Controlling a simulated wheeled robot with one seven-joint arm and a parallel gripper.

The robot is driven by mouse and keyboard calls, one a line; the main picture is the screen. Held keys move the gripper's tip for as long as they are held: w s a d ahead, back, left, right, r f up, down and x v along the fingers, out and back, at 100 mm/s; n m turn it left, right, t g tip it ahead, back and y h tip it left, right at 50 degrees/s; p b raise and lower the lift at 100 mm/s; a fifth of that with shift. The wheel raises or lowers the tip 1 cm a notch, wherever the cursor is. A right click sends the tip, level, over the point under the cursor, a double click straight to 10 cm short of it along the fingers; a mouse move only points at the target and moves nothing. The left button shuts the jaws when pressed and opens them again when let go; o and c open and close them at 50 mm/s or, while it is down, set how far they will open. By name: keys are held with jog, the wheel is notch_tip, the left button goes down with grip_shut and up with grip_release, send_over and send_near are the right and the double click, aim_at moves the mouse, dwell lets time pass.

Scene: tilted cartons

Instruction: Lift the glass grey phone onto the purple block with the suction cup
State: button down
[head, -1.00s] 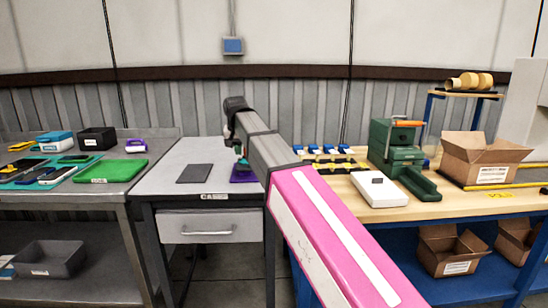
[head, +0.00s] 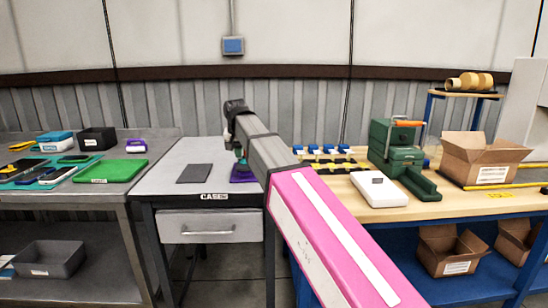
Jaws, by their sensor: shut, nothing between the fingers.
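The purple block (head: 243,175) lies on the white-topped desk, partly hidden by my forearm. My gripper (head: 239,157) points down just above or at its far left side; its fingertips are small and partly hidden, and it looks shut. A small teal-green piece shows by the fingertips; I cannot tell whether it is the suction cup or whether it touches the block. A flat dark grey slab (head: 195,173) lies on the desk to the left of the block. I cannot tell whether it is the phone or a mat. Dark phone-like slabs (head: 28,178) also lie on the left bench.
The left bench holds a green tray (head: 110,171), a black box (head: 97,139) and a small purple-and-white item (head: 136,146). The right bench holds a white box (head: 379,189), a green machine (head: 396,150) and an open carton (head: 482,155). The desk's front left is clear.

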jog(key=shift+r, duration=0.1)
jog(key=shift+w+v, duration=0.25)
jog(key=shift+v, duration=0.85)
jog(key=shift+w+v, duration=0.3)
jog(key=shift+v, duration=0.8)
jog(key=shift+w+v, duration=0.25)
jog(key=shift+v, duration=0.85)
jog(key=shift+r, duration=0.2)
jog(key=shift+a, duration=0.1)
